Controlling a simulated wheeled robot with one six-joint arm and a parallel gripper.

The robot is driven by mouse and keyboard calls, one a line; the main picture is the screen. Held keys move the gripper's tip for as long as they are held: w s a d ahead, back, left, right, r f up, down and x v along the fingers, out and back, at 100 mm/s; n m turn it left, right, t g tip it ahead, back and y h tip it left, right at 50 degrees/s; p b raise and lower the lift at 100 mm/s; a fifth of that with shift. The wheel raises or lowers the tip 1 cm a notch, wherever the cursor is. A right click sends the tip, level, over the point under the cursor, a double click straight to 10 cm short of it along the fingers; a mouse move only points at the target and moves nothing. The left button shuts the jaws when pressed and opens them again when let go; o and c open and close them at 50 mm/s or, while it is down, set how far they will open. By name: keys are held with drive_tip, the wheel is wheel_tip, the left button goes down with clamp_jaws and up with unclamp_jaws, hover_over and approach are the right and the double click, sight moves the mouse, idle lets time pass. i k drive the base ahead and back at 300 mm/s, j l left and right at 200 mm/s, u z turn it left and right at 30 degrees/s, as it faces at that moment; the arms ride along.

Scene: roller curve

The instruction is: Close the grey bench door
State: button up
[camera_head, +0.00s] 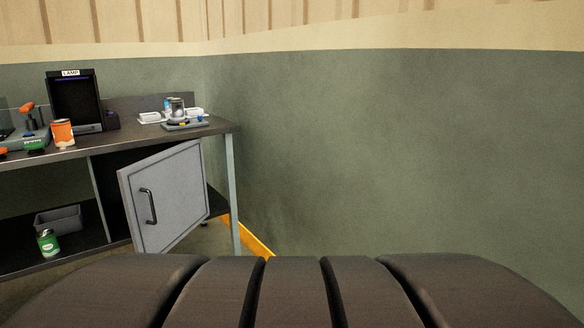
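The grey bench door (172,203) hangs open at the right end of the bench, left of the middle of the view. It has a dark curved handle (148,206) near its left edge. Its hinge side appears to be at the right, by the bench leg. The dark cabinet space shows behind its left edge. My gripper and arm are not in view.
The workbench (130,146) carries a dark lamp unit (75,102), an orange can (62,133) and a tray of small items. A green can (48,242) and grey bin (60,219) sit on the lower shelf. A plain green wall (400,150) stands right. A ribbed brown shape (290,295) fills the bottom foreground.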

sight(165, 195)
drive_tip(key=k, duration=0.25)
drive_tip(key=i+j, duration=0.25)
drive_tip(key=i+j+u, duration=0.1)
drive_tip(key=i, duration=0.35)
drive_tip(key=i+j, duration=0.3)
drive_tip(key=i+u, duration=0.05)
drive_tip(key=i, duration=0.05)
